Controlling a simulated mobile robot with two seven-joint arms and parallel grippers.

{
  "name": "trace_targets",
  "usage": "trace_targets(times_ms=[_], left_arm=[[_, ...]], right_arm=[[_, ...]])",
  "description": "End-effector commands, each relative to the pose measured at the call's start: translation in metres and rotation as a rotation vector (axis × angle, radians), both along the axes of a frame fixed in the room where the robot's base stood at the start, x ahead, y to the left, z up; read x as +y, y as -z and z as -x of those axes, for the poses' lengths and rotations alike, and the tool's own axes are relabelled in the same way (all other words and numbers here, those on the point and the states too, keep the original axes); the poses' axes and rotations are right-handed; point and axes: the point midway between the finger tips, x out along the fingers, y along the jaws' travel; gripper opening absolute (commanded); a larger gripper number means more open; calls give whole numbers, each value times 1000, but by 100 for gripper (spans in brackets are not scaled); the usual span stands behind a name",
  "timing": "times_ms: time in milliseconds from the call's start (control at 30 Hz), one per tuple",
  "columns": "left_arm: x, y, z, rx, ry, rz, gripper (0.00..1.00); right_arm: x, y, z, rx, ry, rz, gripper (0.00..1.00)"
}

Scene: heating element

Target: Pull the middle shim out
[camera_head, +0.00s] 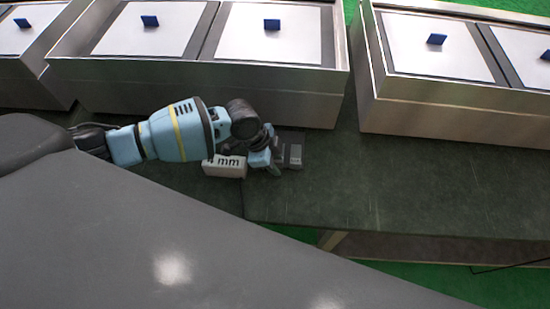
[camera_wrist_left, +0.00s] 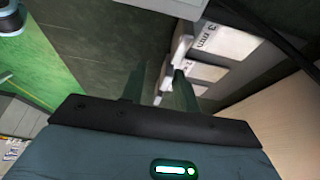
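Several pale shims stand side by side in the left wrist view. One shim (camera_wrist_left: 225,40) reads "3 mm", another shim (camera_wrist_left: 207,70) lies in the middle, and part of a third shows below it. White tabs stick out on their left side. My left gripper (camera_wrist_left: 160,76) points at them, its two dark fingers apart, with a white tab (camera_wrist_left: 163,77) in the gap; I cannot tell whether they touch it. In the head view my left gripper (camera_head: 268,158) is low over the bench, beside a pale block marked "mm" (camera_head: 224,167). My right gripper is not in view.
A dark grey block (camera_head: 292,153) lies right beside my left gripper. Metal trays with white panels and blue tabs (camera_head: 271,25) line the back of the bench. The dark bench top (camera_head: 330,185) is clear to the right. Its front edge is close by.

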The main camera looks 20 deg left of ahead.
Motion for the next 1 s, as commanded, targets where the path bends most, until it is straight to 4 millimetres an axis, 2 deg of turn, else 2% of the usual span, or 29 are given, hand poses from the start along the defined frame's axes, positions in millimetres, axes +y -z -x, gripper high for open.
trace_targets(times_ms=[333,733,1000], left_arm=[[3,-6,-2,-7,-3,0,31],[24,-60,5,-6,-1,0,31],[29,-73,7,-4,-2,0,31]], right_arm=[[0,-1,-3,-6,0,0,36],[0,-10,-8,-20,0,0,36],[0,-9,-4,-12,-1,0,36]])
